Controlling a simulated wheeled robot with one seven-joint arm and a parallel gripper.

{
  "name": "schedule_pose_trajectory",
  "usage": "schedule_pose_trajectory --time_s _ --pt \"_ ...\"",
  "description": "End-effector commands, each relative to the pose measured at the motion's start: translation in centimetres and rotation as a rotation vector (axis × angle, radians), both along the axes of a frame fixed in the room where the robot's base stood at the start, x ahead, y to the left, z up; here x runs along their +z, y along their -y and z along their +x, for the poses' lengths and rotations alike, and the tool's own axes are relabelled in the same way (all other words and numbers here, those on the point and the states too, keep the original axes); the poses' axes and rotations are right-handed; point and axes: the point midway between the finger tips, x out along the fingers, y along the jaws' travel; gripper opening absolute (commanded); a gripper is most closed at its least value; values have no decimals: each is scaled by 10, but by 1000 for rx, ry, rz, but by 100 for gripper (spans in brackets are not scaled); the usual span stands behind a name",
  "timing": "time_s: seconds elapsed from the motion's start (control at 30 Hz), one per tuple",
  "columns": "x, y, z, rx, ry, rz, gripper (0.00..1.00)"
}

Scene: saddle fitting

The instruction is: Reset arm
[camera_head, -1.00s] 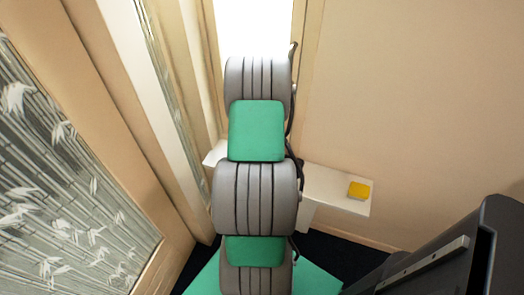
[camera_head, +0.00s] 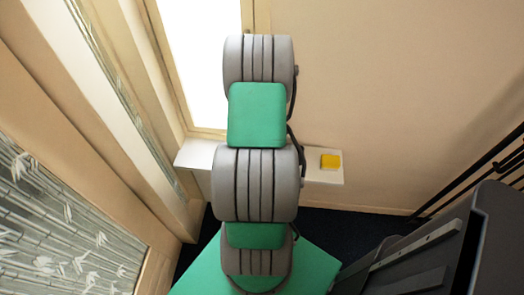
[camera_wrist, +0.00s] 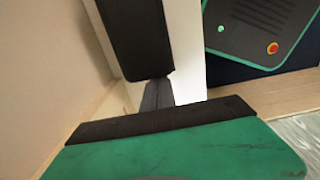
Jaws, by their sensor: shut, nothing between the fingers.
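My arm, with grey ribbed joints and green links, stands in the middle of the head view. My gripper cannot be made out in that view. In the wrist view, dark parts of my gripper (camera_wrist: 157,95) show near the middle, shut and with nothing held. A small yellow block (camera_head: 330,161) lies on the right part of a white shelf (camera_head: 311,172) against the wall, apart from my arm in the picture.
A bright window (camera_head: 203,60) is behind my arm. A bamboo-patterned panel (camera_head: 60,235) stands at the left. Dark rails (camera_head: 470,176) show at the right. A plain wall (camera_head: 390,100) fills the right side. Dark floor (camera_head: 365,222) shows below the shelf.

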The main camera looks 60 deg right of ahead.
Motion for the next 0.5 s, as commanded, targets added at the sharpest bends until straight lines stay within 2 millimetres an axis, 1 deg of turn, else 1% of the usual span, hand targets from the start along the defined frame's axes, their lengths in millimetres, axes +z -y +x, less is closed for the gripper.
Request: schedule_pose_trajectory --time_s 0.03,0.17,0.3,0.4,0.5 --pt "14 0 1 1 1 -2 0" --pt "44 -1 2 6 1 -2 0" --pt "79 -3 4 13 1 -2 0" --pt "93 -5 5 16 0 -1 0" --pt "96 -5 5 18 0 0 0"
